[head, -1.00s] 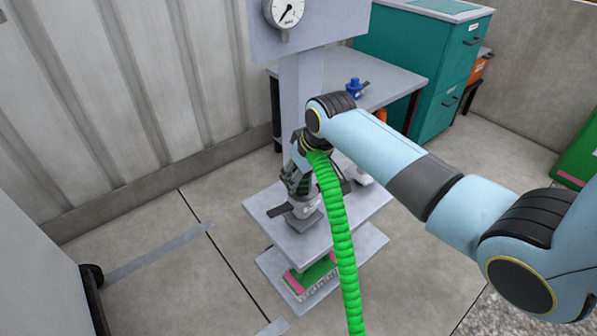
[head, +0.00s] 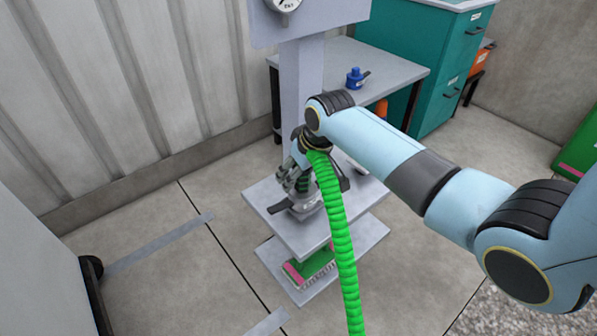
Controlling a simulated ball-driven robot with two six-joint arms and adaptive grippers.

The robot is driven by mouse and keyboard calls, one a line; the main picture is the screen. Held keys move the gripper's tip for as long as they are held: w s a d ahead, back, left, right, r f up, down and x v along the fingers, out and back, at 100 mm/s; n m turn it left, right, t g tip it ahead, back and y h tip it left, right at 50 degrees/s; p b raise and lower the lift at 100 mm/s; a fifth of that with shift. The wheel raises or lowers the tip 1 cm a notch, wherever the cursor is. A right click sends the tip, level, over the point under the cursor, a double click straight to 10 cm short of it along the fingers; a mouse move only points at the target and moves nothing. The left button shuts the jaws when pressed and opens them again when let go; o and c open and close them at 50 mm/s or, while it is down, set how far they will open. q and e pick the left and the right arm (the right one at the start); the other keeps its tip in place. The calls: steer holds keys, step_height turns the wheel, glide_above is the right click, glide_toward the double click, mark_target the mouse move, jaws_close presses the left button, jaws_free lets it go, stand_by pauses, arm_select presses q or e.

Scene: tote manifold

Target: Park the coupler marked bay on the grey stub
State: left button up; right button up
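My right gripper (head: 297,183) points down over the upper plate of a stand, in the middle of the head view. Its fingers are at a grey fitting (head: 306,204) with a dark lever sticking out to the left. A dark green part shows between the fingers. The green ribbed hose (head: 338,225) runs from beside my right wrist down past the plate's front and hides part of the gripper. I cannot tell whether the fingers grip or stand apart. No bay marking is readable, and I cannot make out the grey stub separately. My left gripper is not in view.
A grey post with a gauge (head: 286,3) rises behind the stand's plate (head: 262,212). A green and pink brush (head: 308,268) lies on the lower shelf. A blue fitting (head: 355,78) stands on the grey table (head: 400,72). A teal cabinet (head: 440,75) stands behind. Floor at left is mostly clear.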

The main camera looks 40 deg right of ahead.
steer(key=v, duration=1.2)
